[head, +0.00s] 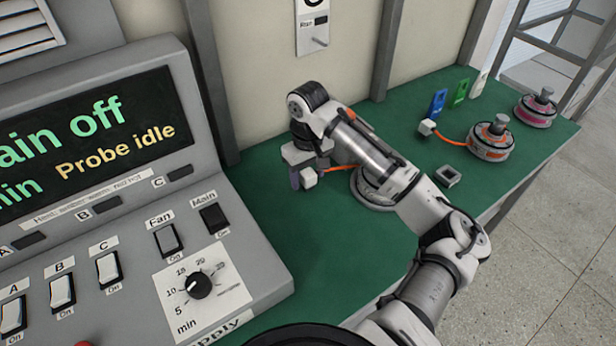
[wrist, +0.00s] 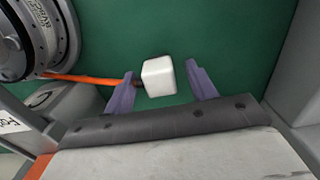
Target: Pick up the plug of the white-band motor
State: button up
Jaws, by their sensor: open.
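A white cube-shaped plug (head: 309,178) is at the end of an orange cable on the green bench. In the wrist view the plug (wrist: 159,76) shows between the tips of my two purple fingers. My gripper (wrist: 163,84) is open, with a clear gap to the right finger and the left finger close to the plug's cable end. In the head view my gripper (head: 302,176) is low over the bench. The cable runs to a round motor (head: 371,197), mostly hidden behind my arm; its pale band shows in the wrist view (wrist: 66,30).
An orange-band motor (head: 489,142) with its own white plug (head: 427,128) and a pink-band motor (head: 536,110) stand at right. Blue (head: 438,102) and green (head: 460,93) upright pieces stand behind. A small square socket-like block (head: 447,176) is nearer. A control console (head: 232,262) fills the left.

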aim_at(309, 173)
jog(key=c, duration=1.2)
jog(key=shift+r, duration=0.1)
notch_tip(309, 173, up, 20)
jog(key=shift+d+f+b, duration=0.1)
jog(key=shift+d+b, duration=0.05)
jog(key=shift+b, duration=0.4)
